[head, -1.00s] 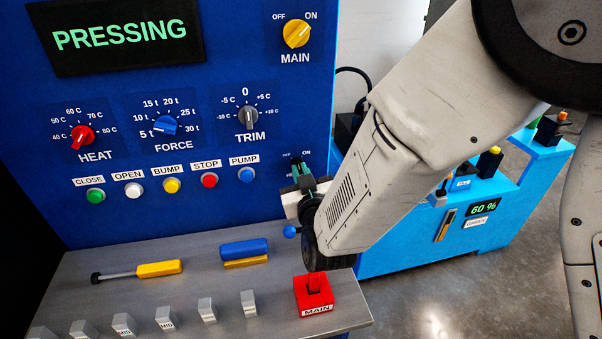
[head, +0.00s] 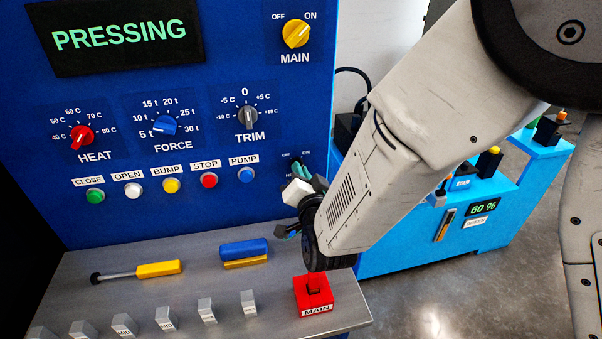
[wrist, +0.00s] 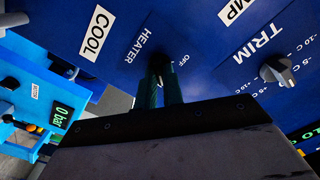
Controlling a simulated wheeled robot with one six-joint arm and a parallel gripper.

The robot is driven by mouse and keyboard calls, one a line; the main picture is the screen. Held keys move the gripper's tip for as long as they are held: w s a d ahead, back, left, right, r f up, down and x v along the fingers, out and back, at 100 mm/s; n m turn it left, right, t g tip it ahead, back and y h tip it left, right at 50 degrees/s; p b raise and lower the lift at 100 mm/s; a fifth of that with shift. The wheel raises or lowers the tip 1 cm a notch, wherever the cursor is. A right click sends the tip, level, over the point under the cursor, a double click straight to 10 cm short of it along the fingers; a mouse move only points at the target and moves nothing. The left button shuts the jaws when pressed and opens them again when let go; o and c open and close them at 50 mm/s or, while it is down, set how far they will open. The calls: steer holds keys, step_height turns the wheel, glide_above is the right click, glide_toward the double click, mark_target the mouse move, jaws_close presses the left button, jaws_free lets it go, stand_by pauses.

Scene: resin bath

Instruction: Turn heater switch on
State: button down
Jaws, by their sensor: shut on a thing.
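The heater switch (wrist: 158,66) is a small dark knob on the blue panel, with HEATER and OFF labels beside it in the wrist view. My gripper (wrist: 160,84) is shut on this knob, with its two greenish fingers on either side. In the head view, my gripper (head: 300,170) is at the lower right of the panel, just below small OFF and ON labels. The fingers and wrist cover most of the knob, so I cannot tell which label it points to.
A row of push buttons, including the blue PUMP button (head: 246,175), lies left of my gripper. The TRIM knob (head: 247,116) is above left. A red MAIN switch (head: 314,292) stands on the grey shelf (head: 215,268) below my wrist.

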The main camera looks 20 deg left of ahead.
steer(key=shift+m, duration=0.5)
steer(key=c, duration=1.5)
jaws_free()
steer(key=shift+d, duration=0.1)
steer(key=shift+v, duration=3.9)
